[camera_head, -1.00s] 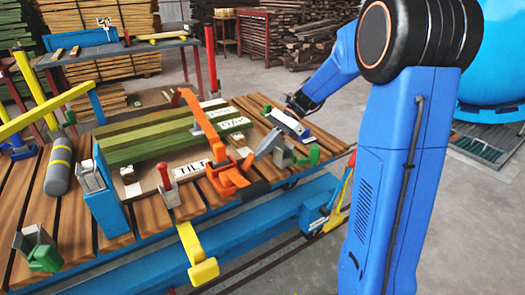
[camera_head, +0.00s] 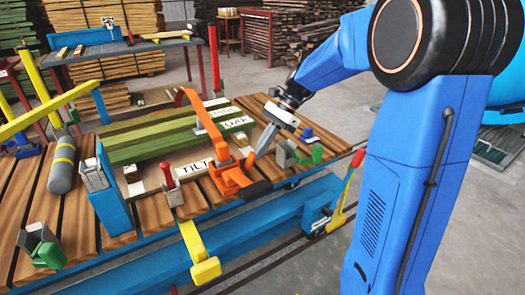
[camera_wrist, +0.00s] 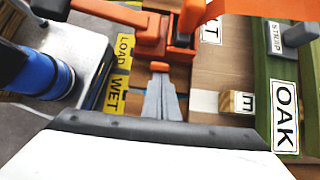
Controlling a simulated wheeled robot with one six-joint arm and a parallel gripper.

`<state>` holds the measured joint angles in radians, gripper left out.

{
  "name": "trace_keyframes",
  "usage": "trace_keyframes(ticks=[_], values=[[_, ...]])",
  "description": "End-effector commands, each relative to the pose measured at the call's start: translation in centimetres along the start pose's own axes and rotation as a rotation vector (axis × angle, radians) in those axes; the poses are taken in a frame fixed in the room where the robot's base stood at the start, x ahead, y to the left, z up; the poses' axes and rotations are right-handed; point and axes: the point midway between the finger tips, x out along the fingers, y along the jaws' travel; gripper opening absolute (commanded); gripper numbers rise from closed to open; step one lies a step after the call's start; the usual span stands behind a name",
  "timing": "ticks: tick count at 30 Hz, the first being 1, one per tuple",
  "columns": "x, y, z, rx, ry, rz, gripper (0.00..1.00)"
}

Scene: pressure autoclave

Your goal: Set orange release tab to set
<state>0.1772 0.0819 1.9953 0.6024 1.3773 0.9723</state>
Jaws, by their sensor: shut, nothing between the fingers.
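An orange clamp (camera_head: 230,178) with a long curved orange arm stands on the slatted bench beside the green beams. In the wrist view its orange body (camera_wrist: 165,32) is at the top. A small orange tab (camera_wrist: 160,66) shows just beyond my fingertips; I take it for the release tab, and its setting cannot be read. My gripper (camera_head: 254,157) is shut and empty, angled down beside the clamp. Its grey fingers (camera_wrist: 163,88) point at the tab in the wrist view. Whether they touch it is unclear.
Green beams (camera_head: 160,140) with label plates lie behind the clamp. A red-handled lever (camera_head: 168,178) stands to its left. A grey bracket with a green part (camera_head: 300,154) stands to the right. Yellow "LOAD" and "WET" labels (camera_wrist: 120,70) show in the wrist view.

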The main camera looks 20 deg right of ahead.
Motion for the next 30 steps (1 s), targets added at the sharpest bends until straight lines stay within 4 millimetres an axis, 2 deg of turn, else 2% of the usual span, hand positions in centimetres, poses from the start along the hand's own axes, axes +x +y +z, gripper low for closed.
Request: trace_keyframes(ticks=[3,13,30], values=[[-0.1,0.0,1.0,-0.008,0.092,-0.001,0.00],[0.2,0.0,2.7,-0.006,0.316,0.001,0.00],[-0.6,0.0,3.1,0.000,0.313,0.000,0.00]])
